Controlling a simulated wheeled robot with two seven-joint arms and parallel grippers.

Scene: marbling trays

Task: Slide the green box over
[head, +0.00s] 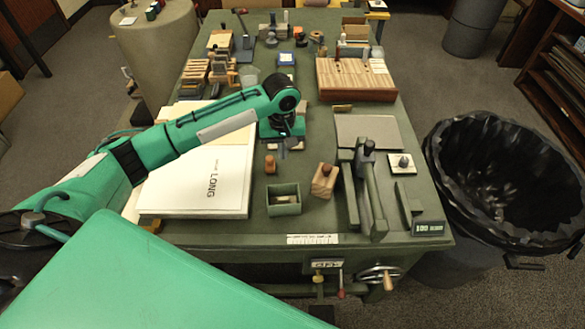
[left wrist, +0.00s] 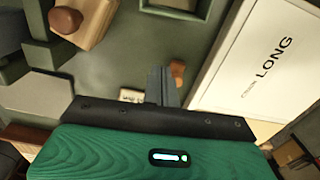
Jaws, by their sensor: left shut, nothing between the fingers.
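The green box (head: 284,208) is a small open-topped box on the green bench near its front edge, with pale pieces inside. In the left wrist view the green box (left wrist: 185,13) shows partly, cut off by the top edge. My left gripper (head: 281,151) is shut and empty, pointing down over the bench behind the box and apart from it. Its closed fingers also show in the left wrist view (left wrist: 163,88). My right gripper is not in view.
A small brown-knobbed piece (head: 270,164) stands between my left gripper and the box. A wooden block with a knob (head: 324,180) stands right of the box. A white box marked LONG (head: 190,208) lies to the left. A green metal press (head: 372,200) stands farther right.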

